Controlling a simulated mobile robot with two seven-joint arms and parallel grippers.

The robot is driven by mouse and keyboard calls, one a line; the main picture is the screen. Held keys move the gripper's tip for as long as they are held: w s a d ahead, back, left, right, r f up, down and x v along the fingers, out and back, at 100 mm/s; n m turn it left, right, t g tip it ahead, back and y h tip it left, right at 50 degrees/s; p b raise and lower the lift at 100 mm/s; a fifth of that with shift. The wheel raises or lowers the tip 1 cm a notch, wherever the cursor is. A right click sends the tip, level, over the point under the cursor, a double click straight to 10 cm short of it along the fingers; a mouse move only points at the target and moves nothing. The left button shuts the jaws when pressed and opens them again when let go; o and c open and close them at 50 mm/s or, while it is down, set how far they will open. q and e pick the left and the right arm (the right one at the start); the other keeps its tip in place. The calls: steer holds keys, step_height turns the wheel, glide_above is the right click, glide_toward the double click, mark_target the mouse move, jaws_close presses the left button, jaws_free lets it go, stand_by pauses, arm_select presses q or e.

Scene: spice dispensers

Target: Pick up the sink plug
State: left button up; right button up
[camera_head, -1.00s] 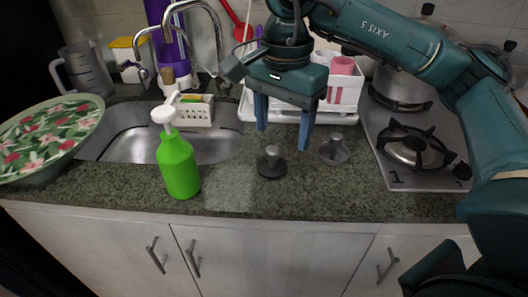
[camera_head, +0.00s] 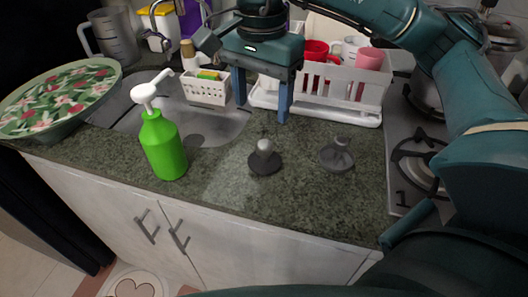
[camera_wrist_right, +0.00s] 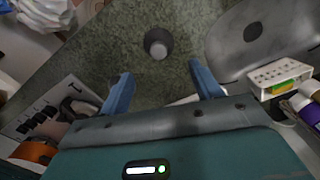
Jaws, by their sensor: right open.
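Two small plug-like pieces stand apart on the green stone counter in the head view. One has a black round base and a pale grey knob (camera_head: 264,158); the other is a dark grey cone-shaped piece (camera_head: 337,154) to its right. I cannot tell for certain which is the sink plug. My right gripper (camera_head: 261,111) is open and empty, its fingers pointing down behind and above the black-based piece. In the right wrist view, a round grey piece (camera_wrist_right: 158,43) lies ahead of the open fingertips (camera_wrist_right: 160,70), roughly centred between them. My left gripper is out of view.
A green soap bottle (camera_head: 163,145) stands left of the pieces, before the sink (camera_head: 215,128). A floral plate (camera_head: 55,98) is at far left. The counter around the pieces is clear.

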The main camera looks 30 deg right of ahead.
mark_target(264, 144)
step_height(264, 144, down, 8)
steer(key=shift+r, duration=0.2)
steer(key=shift+s+d+f, duration=0.1)
steer(key=shift+f, duration=1.25)
steer(key=shift+d+f, duration=0.1)
steer(key=shift+f, duration=1.2)
steer(key=shift+c, duration=0.3)
steer(key=c, duration=0.5)
steer(key=shift+c, duration=0.2)
